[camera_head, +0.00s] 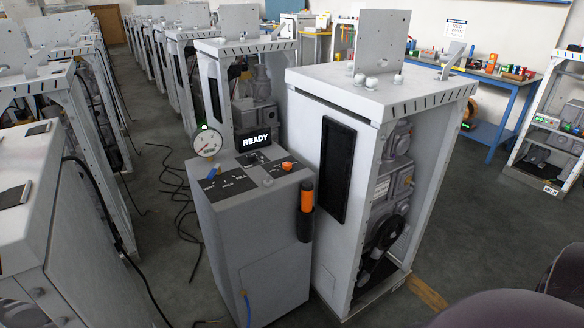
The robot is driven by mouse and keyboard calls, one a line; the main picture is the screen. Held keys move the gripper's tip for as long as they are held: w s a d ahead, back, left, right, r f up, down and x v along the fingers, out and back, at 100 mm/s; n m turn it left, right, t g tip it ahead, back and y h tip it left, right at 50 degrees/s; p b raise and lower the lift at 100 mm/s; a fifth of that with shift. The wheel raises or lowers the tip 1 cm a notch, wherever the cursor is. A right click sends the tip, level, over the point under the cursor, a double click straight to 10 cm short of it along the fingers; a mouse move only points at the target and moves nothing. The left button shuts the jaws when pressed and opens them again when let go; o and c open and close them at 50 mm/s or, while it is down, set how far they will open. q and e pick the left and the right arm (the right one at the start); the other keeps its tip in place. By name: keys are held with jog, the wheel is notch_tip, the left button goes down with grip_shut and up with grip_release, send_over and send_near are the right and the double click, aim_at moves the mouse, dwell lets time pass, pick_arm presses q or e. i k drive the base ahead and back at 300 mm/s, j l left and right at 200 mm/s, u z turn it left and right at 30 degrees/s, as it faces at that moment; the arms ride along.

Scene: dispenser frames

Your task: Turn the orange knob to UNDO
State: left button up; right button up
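A small orange knob (287,165) sits at the right of the sloping top of a grey dispenser console (243,218), in the middle of the view. A dark label plate lies around it, but its lettering is too small to read, so I cannot tell which mark the knob points to. Neither of my grippers is in view.
A tall white cabinet (349,95) stands close at right. Dark cables (180,197) lie on the floor.

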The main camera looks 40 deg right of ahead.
aim_at(287, 166)
jog(key=k+z, duration=0.2)
jog(key=z, duration=0.8)
